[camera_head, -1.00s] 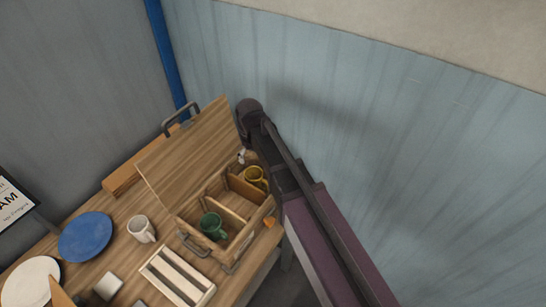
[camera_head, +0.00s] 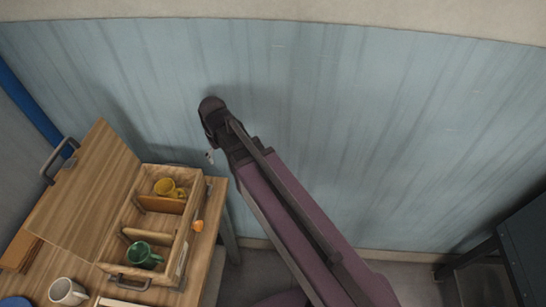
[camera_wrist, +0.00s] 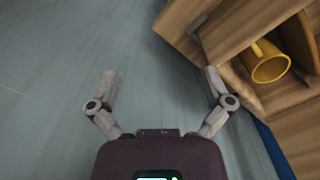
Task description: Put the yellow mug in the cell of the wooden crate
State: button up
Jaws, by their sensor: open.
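The yellow mug (camera_head: 168,188) sits in the far cell of the wooden crate (camera_head: 193,205), tilted or lying on its side. The wrist view shows the mug (camera_wrist: 268,64) with its round mouth toward the camera, inside the crate (camera_wrist: 185,28). A green mug (camera_head: 144,255) stands in the near cell. My gripper (camera_wrist: 160,75) is open and empty. It is apart from the mug, beyond the crate's right side near the wall. In the head view its fingers (camera_head: 211,157) are small and partly hidden by my arm.
The crate's lid (camera_head: 85,190) stands open on its left. A white mug (camera_head: 67,291) is on the table at the lower left. A small orange thing (camera_head: 198,225) is at the crate's right side. The blue-grey wall (camera_head: 330,120) is close behind my arm. Open floor lies right of the table.

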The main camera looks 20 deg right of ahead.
jog(key=s+d+m, duration=0.2)
jog(key=d, duration=0.5)
jog(key=s+d+m, duration=0.2)
jog(key=s+d, duration=0.1)
jog(key=d, duration=0.5)
jog(key=shift+s, duration=0.3)
